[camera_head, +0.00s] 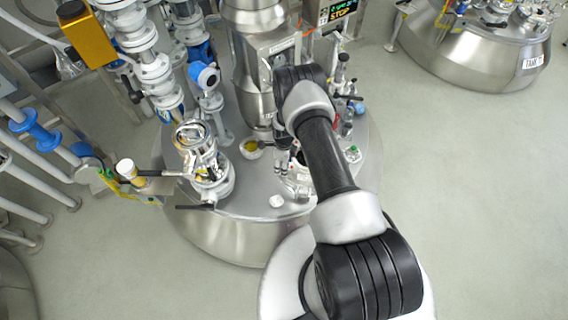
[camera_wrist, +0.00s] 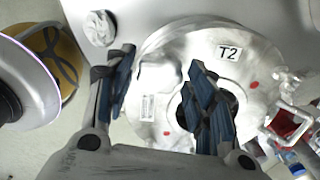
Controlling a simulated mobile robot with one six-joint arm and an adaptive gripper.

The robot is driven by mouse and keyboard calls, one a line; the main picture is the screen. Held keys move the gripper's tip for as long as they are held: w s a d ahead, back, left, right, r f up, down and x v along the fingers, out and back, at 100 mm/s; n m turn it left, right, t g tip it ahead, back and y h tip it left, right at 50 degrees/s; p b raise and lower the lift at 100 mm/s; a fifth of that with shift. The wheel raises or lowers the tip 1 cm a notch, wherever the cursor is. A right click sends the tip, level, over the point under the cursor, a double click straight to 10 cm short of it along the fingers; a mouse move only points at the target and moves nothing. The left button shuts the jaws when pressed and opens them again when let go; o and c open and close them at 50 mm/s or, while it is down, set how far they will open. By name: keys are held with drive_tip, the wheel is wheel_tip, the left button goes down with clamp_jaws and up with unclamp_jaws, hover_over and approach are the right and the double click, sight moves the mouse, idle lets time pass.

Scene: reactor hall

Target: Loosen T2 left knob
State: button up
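The T2 cover (camera_wrist: 215,68) is a round, pale metal lid with a "T2" label and red dots, in the wrist view. My gripper (camera_wrist: 158,82) is over it with its two blue-padded fingers spread apart. A pale, shiny raised part (camera_wrist: 155,75), possibly the left knob, shows between the fingers; I see no clear contact. The right finger covers the middle of the lid and a dark part there. In the head view my gripper (camera_head: 283,158) is low over the tank top, partly hidden by my arm, and the knob cannot be made out.
The steel tank (camera_head: 240,238) carries a glass-topped fitting (camera_head: 200,155) on the left and a tall column (camera_head: 258,60) behind. A red-faced square fitting (camera_wrist: 288,124) is at right.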

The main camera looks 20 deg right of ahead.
drive_tip(key=c, duration=0.7)
drive_tip(key=shift+o, duration=0.2)
drive_tip(key=shift+n, duration=0.3)
